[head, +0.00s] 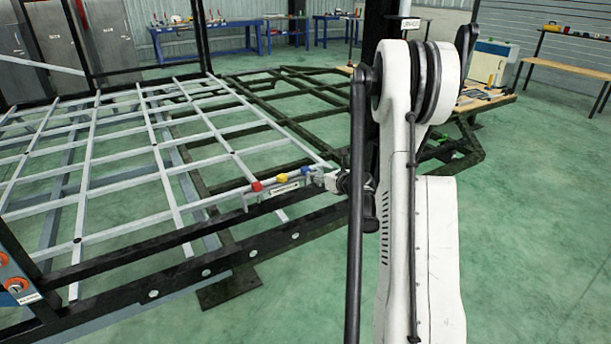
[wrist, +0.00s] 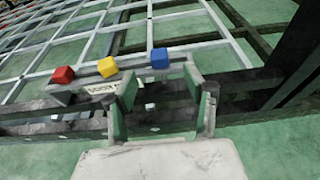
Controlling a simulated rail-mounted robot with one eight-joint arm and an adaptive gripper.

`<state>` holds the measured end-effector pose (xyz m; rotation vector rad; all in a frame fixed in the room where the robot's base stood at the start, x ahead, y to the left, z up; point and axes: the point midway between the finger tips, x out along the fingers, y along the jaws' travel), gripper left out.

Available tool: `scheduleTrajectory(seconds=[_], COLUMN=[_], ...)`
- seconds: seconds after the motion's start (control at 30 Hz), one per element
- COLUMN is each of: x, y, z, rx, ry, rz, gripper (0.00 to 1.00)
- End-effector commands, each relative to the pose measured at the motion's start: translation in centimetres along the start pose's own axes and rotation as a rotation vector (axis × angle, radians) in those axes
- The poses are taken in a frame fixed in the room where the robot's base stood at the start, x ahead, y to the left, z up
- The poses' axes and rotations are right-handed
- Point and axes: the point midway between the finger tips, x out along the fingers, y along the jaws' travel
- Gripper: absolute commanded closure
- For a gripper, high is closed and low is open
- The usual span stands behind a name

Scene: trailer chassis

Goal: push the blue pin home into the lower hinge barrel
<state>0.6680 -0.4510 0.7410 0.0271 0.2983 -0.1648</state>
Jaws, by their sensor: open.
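A small blue block-shaped piece (wrist: 159,58) shows in the wrist view, just beyond the gap between my fingertips. It looks like the head of the blue pin; no shaft shows. It also appears in the head view (head: 303,170), at the right end of a row of coloured pieces on a pale rack (head: 285,188). My gripper (wrist: 160,78) is open and empty, its two fingers spread either side of the blue piece; it is near the rack's right end in the head view (head: 336,181). Contact cannot be told. I cannot make out the lower hinge barrel.
A yellow piece (wrist: 107,66) and a red piece (wrist: 62,75) sit left of the blue one. A black chassis rail (head: 190,236) runs below the rack, with a pale lattice frame (head: 85,185) behind. A dark post (head: 378,30) stands behind my arm.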

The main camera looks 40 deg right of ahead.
Motion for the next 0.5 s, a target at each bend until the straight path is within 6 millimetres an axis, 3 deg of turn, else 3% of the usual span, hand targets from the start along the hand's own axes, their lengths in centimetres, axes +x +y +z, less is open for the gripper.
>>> scheduleTrajectory(seconds=[0.2,0.5], x=[3.5,5.1], y=[0.0,0.1], z=[-0.1,-0.1], rx=[-0.002,-0.003], ry=[0.001,0.001], rz=[0.001,0.001], gripper=[0.52,0.52])
